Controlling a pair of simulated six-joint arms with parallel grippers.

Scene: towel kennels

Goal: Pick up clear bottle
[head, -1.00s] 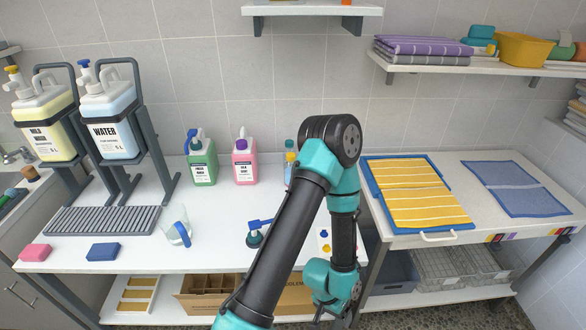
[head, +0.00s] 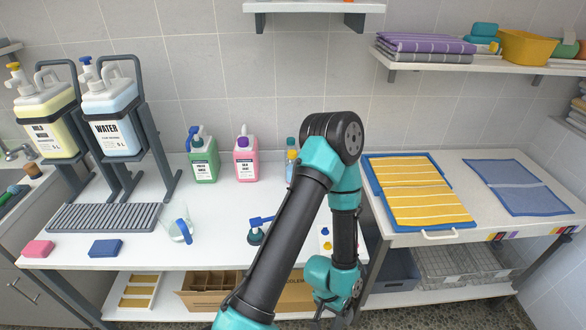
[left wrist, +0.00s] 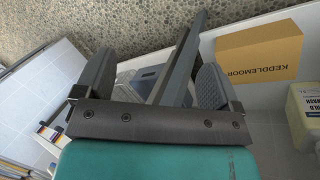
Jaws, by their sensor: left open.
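In the head view my left wrist hangs low at the counter's front edge, away from the clear vessel. My right gripper is not in view.
Green (head: 204,160) and pink (head: 246,160) jugs stand at the back. Dispensers marked WATER (head: 112,130) and with yellow liquid (head: 45,137) stand on racks at left. A pink sponge (head: 38,248) and a blue one (head: 105,248) lie in front. A cardboard box (left wrist: 258,56) sits below.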

